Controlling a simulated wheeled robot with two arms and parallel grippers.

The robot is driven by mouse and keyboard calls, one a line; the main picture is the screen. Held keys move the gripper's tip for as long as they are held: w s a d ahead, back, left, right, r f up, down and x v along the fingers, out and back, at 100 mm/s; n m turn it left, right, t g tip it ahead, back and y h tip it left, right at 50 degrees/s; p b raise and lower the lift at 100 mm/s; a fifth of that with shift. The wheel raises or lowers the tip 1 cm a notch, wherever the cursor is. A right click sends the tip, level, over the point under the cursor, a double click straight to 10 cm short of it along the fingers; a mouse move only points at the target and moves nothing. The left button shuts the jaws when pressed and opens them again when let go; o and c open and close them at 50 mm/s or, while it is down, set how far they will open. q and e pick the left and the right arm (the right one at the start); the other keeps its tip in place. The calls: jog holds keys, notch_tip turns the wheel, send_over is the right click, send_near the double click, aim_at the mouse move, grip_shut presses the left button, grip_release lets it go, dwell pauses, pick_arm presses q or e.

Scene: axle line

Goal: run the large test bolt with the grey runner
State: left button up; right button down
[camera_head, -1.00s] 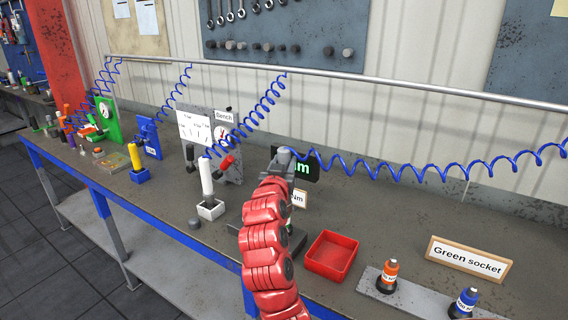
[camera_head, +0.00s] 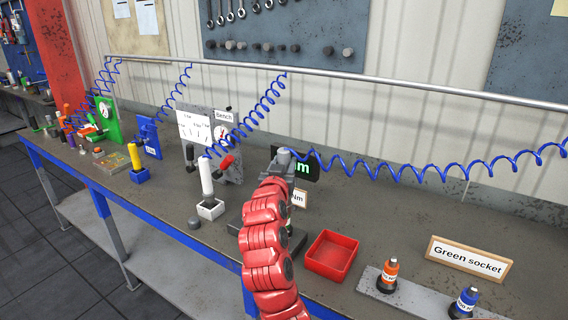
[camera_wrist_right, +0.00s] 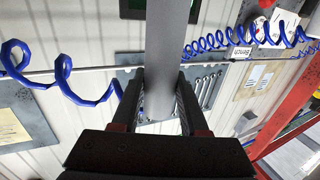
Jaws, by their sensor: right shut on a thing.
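My right gripper (camera_head: 278,172) is at the middle of the bench, in front of a dark display with green characters (camera_head: 303,168). It is shut on the grey runner (camera_head: 286,153), whose grey top shows above the fingers with a blue coiled hose at it. In the right wrist view the grey runner (camera_wrist_right: 166,50) stands as a grey cylinder between the two dark fingers (camera_wrist_right: 158,105). My red arm hides the runner's lower end and most of the dark block (camera_head: 296,240) below it. I cannot make out the large test bolt. My left gripper is not in view.
A red tray (camera_head: 331,255) lies right of my arm. Further right, orange (camera_head: 388,275) and blue (camera_head: 467,301) sockets stand on a grey plate near the Green socket sign (camera_head: 468,259). A white runner (camera_head: 207,182) stands in a holder to the left. Coiled hoses hang from the rail (camera_head: 400,88).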

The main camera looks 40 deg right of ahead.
aim_at(284, 149)
jog(key=shift+f+b, duration=0.35)
dwell(2.1)
jog(key=shift+r, duration=1.05)
jog(key=shift+r+p, duration=0.65)
jog(key=shift+r, duration=1.95)
notch_tip(284, 149, up, 7)
jog(key=p, duration=1.3)
jog(key=shift+w+r, duration=0.1)
